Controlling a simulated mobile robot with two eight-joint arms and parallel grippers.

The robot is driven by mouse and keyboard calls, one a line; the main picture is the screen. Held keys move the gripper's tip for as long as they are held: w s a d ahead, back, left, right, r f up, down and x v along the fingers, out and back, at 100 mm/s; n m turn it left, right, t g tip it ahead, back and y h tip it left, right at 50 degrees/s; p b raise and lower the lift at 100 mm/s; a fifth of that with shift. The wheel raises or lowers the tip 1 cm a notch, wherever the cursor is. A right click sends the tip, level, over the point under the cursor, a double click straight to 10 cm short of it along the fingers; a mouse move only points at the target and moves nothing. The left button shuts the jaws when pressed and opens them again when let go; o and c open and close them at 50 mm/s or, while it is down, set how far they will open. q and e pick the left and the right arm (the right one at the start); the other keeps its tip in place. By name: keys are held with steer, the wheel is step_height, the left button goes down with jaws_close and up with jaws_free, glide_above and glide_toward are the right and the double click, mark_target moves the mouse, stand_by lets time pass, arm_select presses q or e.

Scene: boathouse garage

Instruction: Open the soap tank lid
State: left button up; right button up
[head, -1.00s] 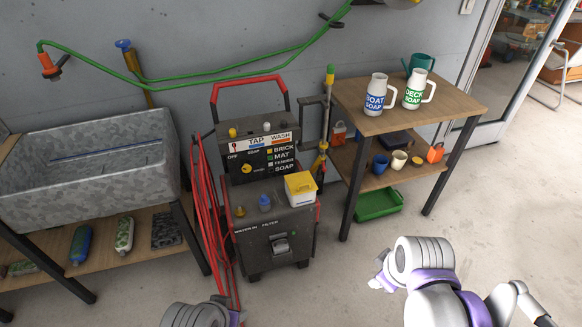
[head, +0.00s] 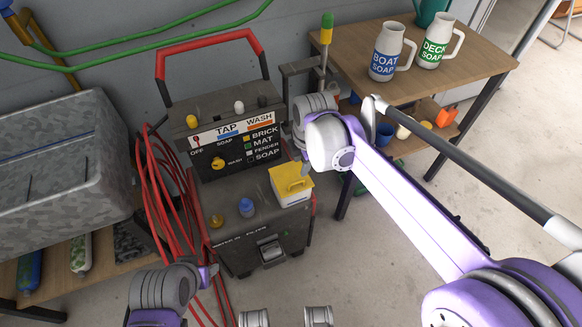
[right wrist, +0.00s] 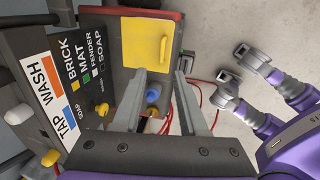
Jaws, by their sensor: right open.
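The soap tank is a white box (head: 293,197) with a closed yellow lid (head: 289,179), on the front right of the dark wash machine's lower deck. The lid has a raised yellow handle, clear in the right wrist view (right wrist: 163,48). My right gripper (right wrist: 158,78) is open and empty, its two fingers apart and pointing toward the lid's near edge in that view. In the head view my right wrist mostly hides this gripper, just above and right of the lid. I cannot tell whether it touches the lid.
Blue (head: 246,207) and yellow (head: 216,221) caps sit left of the tank. The control panel (head: 232,140) rises behind. Red hoses (head: 165,190) hang at the machine's left. A wooden table (head: 455,70) with two soap jugs stands at right.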

steer(key=b, duration=0.2)
glide_above(297, 189)
step_height(297, 189, down, 10)
steer(key=shift+f, duration=0.1)
jaws_close()
stand_by(1.4)
